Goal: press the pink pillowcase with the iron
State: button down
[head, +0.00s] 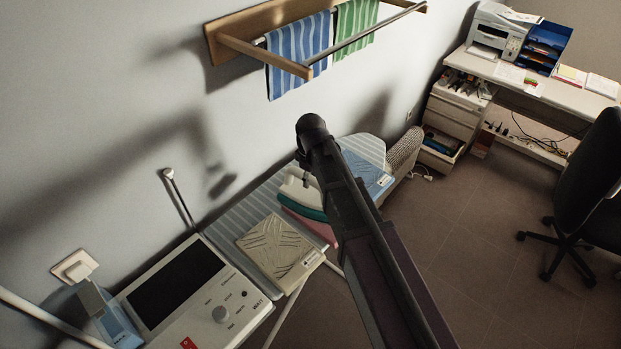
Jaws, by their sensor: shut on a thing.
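The iron (300,193), cream above with a teal lower part, sits over the striped ironing board (362,147). The pink pillowcase (316,227) shows as a narrow pink strip beside and below the iron's teal edge. The rest of it is hidden by the iron and my arm. My gripper (305,178) is mostly hidden under my dark wrist. It is shut on the iron from above. I cannot tell whether the iron's sole touches the cloth.
A grooved beige rest pad (278,246) lies at the board's near end, by a panel with a black screen (178,285). A flat blue item (368,176) lies beyond the iron. A wall rack (262,52) with towels hangs above. Floor at right is open before the chair (590,190).

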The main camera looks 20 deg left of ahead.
jog(key=shift+r+p, duration=1.3)
jog(key=shift+r, duration=0.2)
jog(key=shift+f, duration=0.15)
